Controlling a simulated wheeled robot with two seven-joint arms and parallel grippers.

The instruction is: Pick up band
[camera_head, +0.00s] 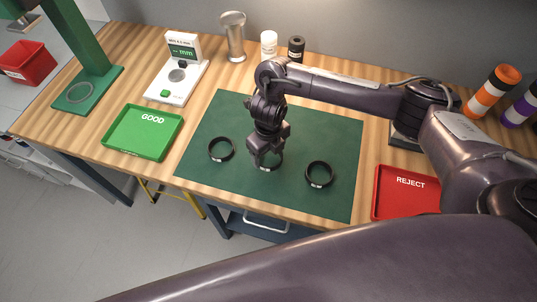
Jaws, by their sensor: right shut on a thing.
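Three dark ring-shaped bands with small pale labels are on the green mat (338,128). The left band (221,149) and the right band (319,175) lie flat and apart from any gripper. My right gripper (264,158) points down over the middle of the mat and is shut on the middle band (269,167). The gripper hides much of that band. I cannot tell whether the band touches the mat. My left gripper is not in view.
The green GOOD tray (150,146) is left of the mat, and the red REJECT tray (409,207) is at its right. A white gauge (179,97), a metal cup (234,48) and small bottles stand behind. A green press stand (83,97) is far left.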

